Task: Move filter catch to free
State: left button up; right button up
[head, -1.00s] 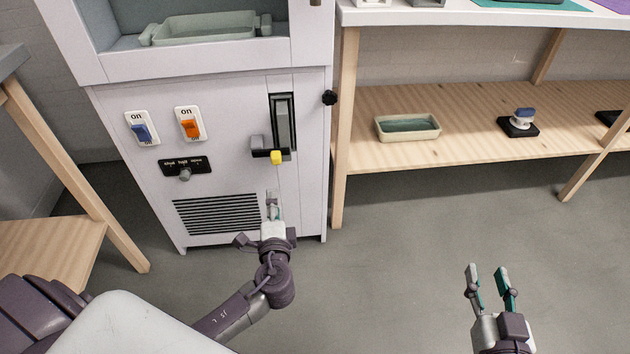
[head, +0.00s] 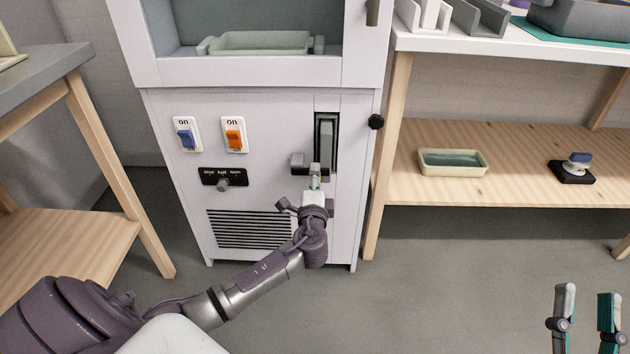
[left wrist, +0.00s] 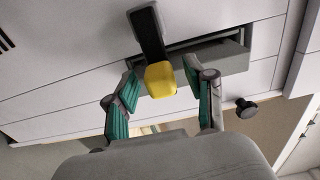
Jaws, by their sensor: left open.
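The catch appears to be the dark lever with a yellow tip (left wrist: 160,80) on the white cabinet front. In the head view its grey block (head: 303,163) sits at the lower end of an upright dark slot (head: 326,143). The yellow tip is hidden there behind my left gripper (head: 315,174). In the left wrist view my left gripper (left wrist: 160,86) is open, with one finger on each side of the yellow tip. I cannot tell whether either finger touches it. My right gripper (head: 586,300) is open and empty at the lower right, away from the cabinet.
A blue switch (head: 186,137), an orange switch (head: 234,137) and a small dial (head: 223,182) are left of the slot. A black knob (head: 376,122) sticks out at the cabinet's right edge. A wooden shelf (head: 520,190) stands to the right, a table (head: 60,85) to the left.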

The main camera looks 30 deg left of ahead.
pick_arm(q)
jog(key=shift+w+a, duration=0.15)
jog(key=shift+w, duration=0.1)
grip_shut()
